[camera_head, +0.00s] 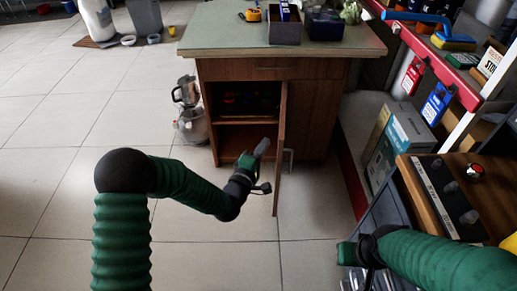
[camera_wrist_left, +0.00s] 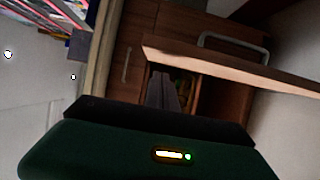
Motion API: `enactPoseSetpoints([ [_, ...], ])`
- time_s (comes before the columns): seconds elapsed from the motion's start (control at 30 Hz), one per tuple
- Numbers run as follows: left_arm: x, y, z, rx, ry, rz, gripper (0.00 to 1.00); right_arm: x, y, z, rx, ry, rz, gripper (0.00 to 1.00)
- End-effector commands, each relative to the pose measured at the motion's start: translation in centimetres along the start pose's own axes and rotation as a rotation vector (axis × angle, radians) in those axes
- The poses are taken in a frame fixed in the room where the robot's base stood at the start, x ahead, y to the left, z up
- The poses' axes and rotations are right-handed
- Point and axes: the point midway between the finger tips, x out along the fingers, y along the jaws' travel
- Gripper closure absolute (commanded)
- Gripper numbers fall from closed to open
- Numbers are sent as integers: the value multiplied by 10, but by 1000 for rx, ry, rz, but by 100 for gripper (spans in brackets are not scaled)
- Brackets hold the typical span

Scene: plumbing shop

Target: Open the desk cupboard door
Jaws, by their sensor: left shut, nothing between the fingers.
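The desk cupboard (camera_head: 240,92) is brown wood with a grey-green top. Its door (camera_head: 280,150) stands swung out toward me, seen nearly edge-on, and its metal handle (camera_head: 290,160) is on the right-hand, outer face. In the left wrist view the door (camera_wrist_left: 225,65) crosses the upper right, with the handle (camera_wrist_left: 235,40) above it. My left gripper (camera_head: 262,147) is shut and empty, on the inner side of the door in front of the opening; its fingers (camera_wrist_left: 165,92) also show in the wrist view. Contact with the door is unclear. My right gripper (camera_head: 358,282) is partly cut off at the bottom.
The open cupboard shows a shelf (camera_head: 245,120) with dark items above it. A metal pot-like object (camera_head: 190,125) stands left of the desk. A cardboard box (camera_head: 400,135) and a red rack (camera_head: 430,60) are on the right.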

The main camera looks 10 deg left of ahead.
Motion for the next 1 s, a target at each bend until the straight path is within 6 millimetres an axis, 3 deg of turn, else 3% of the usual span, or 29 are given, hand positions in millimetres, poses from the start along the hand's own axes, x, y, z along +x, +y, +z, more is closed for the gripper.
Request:
enactPoseSetpoints([
  [0.27,2,1,8,-2,-1,1,100,-2,0,-1,0,0,0,100],
  [0.5,14,1,62,-3,-4,1,100,-10,0,-2,0,0,0,100],
  [0.63,21,1,82,-2,-2,1,100,-11,0,-2,0,0,0,100],
  [1.0,23,0,88,0,1,1,100,-10,0,-2,0,0,0,100],
])
